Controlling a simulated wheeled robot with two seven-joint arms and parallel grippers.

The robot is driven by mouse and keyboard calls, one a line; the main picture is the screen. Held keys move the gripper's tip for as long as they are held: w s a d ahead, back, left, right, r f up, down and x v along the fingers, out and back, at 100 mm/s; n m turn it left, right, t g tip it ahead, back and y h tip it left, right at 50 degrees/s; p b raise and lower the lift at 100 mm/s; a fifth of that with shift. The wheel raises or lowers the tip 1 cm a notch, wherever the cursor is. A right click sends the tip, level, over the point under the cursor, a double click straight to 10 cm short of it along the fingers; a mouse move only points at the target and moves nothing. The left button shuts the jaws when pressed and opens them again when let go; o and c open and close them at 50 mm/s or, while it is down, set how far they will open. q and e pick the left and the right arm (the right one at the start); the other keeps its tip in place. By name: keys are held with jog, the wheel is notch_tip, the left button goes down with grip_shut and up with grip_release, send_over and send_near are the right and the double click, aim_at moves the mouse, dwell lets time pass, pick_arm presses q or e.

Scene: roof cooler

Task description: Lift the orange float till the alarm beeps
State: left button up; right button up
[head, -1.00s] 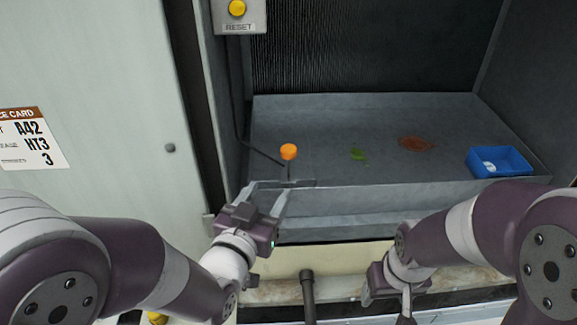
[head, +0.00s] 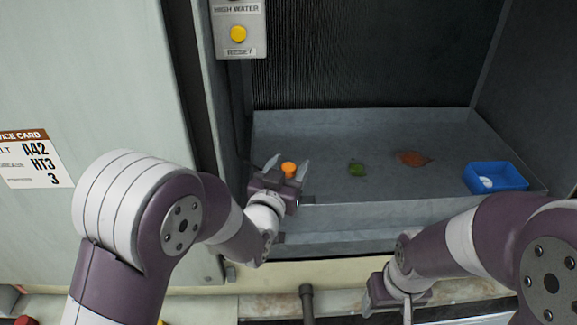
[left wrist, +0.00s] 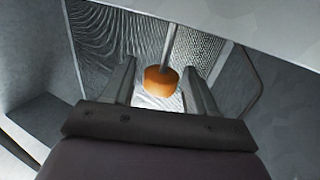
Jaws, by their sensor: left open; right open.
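The orange float (head: 288,169) is a small round knob at the left front of the grey cooler basin. In the left wrist view the float (left wrist: 160,78) sits on a thin rod between the two fingers, with gaps on both sides. My left gripper (head: 287,166) is open around the float and does not appear to touch it. My right gripper (head: 397,309) is low, in front of the basin, and holds nothing visible; its fingertips are hard to make out. The alarm box (head: 238,18) above left reads HIGH WATER and RESET and has a yellow button (head: 238,34).
The basin (head: 400,120) holds a green leaf (head: 357,169), a reddish-brown leaf (head: 412,158) and a blue tray (head: 497,177) with a white item. Its front rim (head: 400,198) runs beside my left gripper. A pale panel with a service card (head: 33,158) stands at the left.

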pick_arm(q)
grip_shut()
jog(key=shift+r+p, duration=0.3)
jog(key=shift+r, duration=0.95)
grip_release()
jog(key=b+v, duration=0.2)
jog(key=v, duration=1)
jog(key=shift+s+a, duration=0.15)
jog(key=shift+s, duration=0.2)
